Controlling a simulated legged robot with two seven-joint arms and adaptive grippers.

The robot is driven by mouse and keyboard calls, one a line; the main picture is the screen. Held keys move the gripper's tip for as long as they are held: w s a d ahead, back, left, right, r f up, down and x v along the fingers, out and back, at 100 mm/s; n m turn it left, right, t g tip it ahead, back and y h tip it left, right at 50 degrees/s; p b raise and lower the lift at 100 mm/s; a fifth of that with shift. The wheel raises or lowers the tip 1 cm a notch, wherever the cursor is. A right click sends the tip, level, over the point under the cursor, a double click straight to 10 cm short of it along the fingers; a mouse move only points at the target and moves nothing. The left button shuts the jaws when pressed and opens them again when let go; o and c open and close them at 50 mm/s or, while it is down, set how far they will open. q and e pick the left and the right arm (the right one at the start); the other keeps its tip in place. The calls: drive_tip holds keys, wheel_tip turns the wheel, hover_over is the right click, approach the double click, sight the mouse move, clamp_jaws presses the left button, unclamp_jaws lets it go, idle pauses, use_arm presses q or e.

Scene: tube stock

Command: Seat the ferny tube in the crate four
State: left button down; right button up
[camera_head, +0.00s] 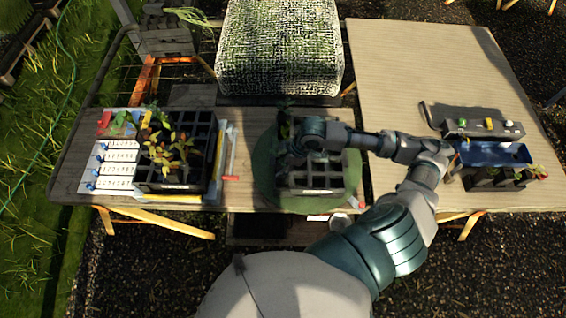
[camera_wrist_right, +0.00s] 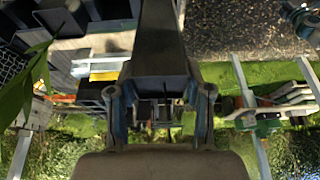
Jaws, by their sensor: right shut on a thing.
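My right gripper (camera_head: 292,146) reaches in from the right over the centre crate (camera_head: 312,182), a dark crate with open square cells on a round green mat (camera_head: 265,168). In the right wrist view the gripper (camera_wrist_right: 160,105) is shut on a dark tapered tube (camera_wrist_right: 162,45) between its two fingers. The gripper and wrist hide part of the crate's far side. I cannot read which crate is four. My left gripper is not in view.
A dark crate (camera_head: 205,133) with several yellow-leaved plants stands on the left, beside white label cards (camera_head: 118,169). On the right are a blue tray (camera_head: 495,154), a small dark rack (camera_head: 484,181) with plants and a grey box (camera_head: 482,126). The back-right tabletop (camera_head: 420,65) is bare.

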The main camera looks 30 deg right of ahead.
drive_tip(key=shift+f, duration=0.15)
drive_tip(key=shift+f+b, duration=1.25)
drive_tip(key=shift+f, duration=3.25)
drive_tip(key=shift+f+p, duration=0.2)
drive_tip(key=shift+p, duration=0.15)
drive_tip(key=o, duration=1.3)
drive_tip(key=shift+o, duration=0.2)
drive_tip(key=shift+f, duration=0.1)
drive_tip(key=v, duration=1.2)
